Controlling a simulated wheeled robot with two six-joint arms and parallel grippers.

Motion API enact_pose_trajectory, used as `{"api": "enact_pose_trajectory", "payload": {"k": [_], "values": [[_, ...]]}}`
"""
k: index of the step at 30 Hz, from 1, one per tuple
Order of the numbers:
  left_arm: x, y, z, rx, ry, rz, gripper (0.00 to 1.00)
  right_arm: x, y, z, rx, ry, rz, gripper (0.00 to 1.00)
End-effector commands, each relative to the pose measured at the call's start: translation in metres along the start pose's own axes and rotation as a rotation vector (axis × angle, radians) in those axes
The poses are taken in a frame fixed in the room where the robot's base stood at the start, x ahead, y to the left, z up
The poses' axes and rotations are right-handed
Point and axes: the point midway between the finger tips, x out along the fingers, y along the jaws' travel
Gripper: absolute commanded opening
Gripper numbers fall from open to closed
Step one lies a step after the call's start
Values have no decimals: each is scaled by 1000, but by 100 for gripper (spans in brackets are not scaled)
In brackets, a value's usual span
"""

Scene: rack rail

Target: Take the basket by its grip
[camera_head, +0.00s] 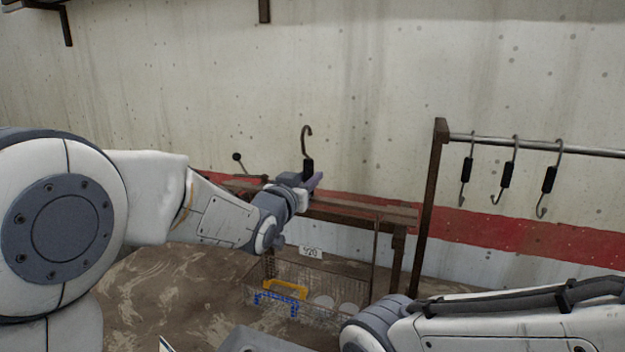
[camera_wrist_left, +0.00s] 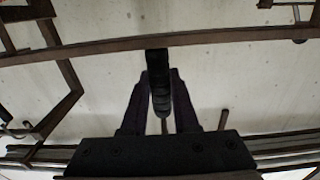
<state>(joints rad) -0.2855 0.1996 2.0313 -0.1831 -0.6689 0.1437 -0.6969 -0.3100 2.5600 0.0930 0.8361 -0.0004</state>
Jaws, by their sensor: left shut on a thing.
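My left gripper (camera_head: 312,182) is shut on the black grip (camera_head: 308,168) of a metal hook, whose curved top (camera_head: 306,133) stands up above the fingers. In the left wrist view the black grip (camera_wrist_left: 160,80) is between the two fingers (camera_wrist_left: 160,100), with a thin rod below it. A wire basket (camera_head: 345,268) with a white "920" tag (camera_head: 311,252) is below the gripper. It holds blue and yellow items and pale round ones. Whether the held hook joins the basket is hidden by my gripper and wrist. My right gripper is out of view.
A brown bench or shelf (camera_head: 365,212) runs along the wall behind the gripper. At right, a metal rail (camera_head: 590,150) on a brown post (camera_head: 430,215) carries 3 hooks with black sleeves (camera_head: 508,175). The brown floor (camera_head: 150,295) at left is clear.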

Motion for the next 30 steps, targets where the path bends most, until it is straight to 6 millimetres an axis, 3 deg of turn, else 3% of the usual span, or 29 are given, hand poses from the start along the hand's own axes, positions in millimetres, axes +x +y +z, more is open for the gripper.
{"api": "enact_pose_trajectory", "payload": {"k": [15,30], "values": [[-37,0,-3,0,9,-1,0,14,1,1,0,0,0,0],[-41,0,-3,0,8,0,0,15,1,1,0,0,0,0]]}}
